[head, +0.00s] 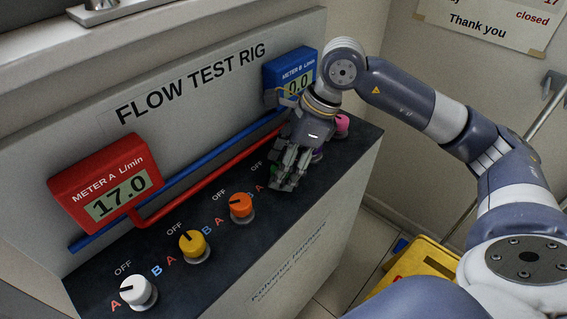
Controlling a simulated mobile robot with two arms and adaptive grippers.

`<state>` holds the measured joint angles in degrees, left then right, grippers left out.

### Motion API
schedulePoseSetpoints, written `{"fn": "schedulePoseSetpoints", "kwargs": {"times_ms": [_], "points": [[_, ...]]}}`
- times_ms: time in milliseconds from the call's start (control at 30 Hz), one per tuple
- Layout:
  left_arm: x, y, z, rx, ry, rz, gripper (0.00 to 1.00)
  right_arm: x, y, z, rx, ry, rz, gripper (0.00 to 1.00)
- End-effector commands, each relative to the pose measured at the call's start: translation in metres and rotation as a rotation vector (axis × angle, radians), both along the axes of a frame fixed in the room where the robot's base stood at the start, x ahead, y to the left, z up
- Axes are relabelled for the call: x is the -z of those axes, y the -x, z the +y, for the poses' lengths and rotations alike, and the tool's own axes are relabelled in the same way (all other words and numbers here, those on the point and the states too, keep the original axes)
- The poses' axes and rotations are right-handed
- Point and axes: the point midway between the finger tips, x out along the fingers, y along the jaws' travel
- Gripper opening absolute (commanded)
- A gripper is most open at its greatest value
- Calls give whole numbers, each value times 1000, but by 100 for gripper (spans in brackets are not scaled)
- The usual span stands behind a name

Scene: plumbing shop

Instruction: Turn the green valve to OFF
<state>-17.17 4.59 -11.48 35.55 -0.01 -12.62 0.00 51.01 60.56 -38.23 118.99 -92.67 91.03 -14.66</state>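My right gripper (285,178) reaches down onto the dark top panel of the rig, just right of the orange valve. Its fingers cover the spot where the green valve stands; only a small sliver of green (277,171) shows at their left side. The valve's pointer is hidden. An OFF label (257,166) is printed behind that spot, and a red A (259,188) lies to its left. The fingers look close together, but whether they grip the valve cannot be seen. My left gripper is not in view.
White (139,292), yellow (194,246) and orange (241,207) valves stand to the left. A purple one (318,155) is mostly hidden; a pink one (342,124) is beyond. Red meter A (70,190) reads 17.0. Blue meter B (292,67) reads 0.0, partly covered.

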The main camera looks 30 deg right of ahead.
Motion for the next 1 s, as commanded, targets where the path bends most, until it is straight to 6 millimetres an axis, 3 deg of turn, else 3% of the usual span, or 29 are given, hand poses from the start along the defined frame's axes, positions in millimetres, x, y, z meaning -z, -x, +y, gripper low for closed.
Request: {"fn": "schedulePoseSetpoints", "kwargs": {"times_ms": [267, 700, 1000], "points": [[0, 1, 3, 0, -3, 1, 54, -6, 0, -3, 1, 1, -2, 54], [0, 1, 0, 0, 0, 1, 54, -86, 14, -32, 2, -1, -5, 54], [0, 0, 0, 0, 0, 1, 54, -111, 20, -41, 0, -1, 0, 54]]}}
